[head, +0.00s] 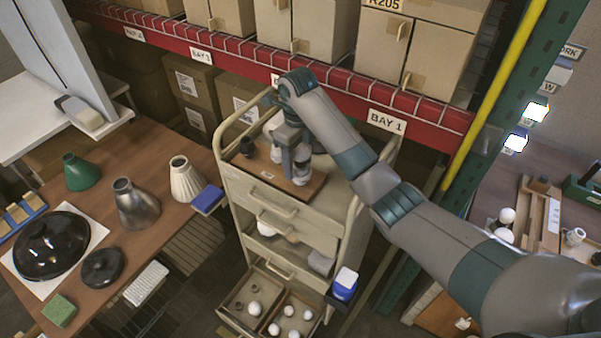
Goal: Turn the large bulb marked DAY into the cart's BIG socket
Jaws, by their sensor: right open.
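The beige cart (340,215) stands in the middle of the head view with a wooden board (262,192) on its top. A small dark socket (246,147) stands at the board's left end. My right gripper (301,172) points down over the board's right part, and its jaws are open. Pale rounded shapes, perhaps bulbs, show beside and below it, partly covered by the wrist. I cannot tell whether a bulb is seated in a socket. No DAY or BIG marking is readable. My left gripper is out of view.
The cart's open bottom drawer (268,334) holds several white bulbs. A brown table (130,230) at left carries lampshades and a black dome (50,245). A blue-and-white box (345,284) hangs at the cart's right side. Red shelving (235,45) with cartons stands behind.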

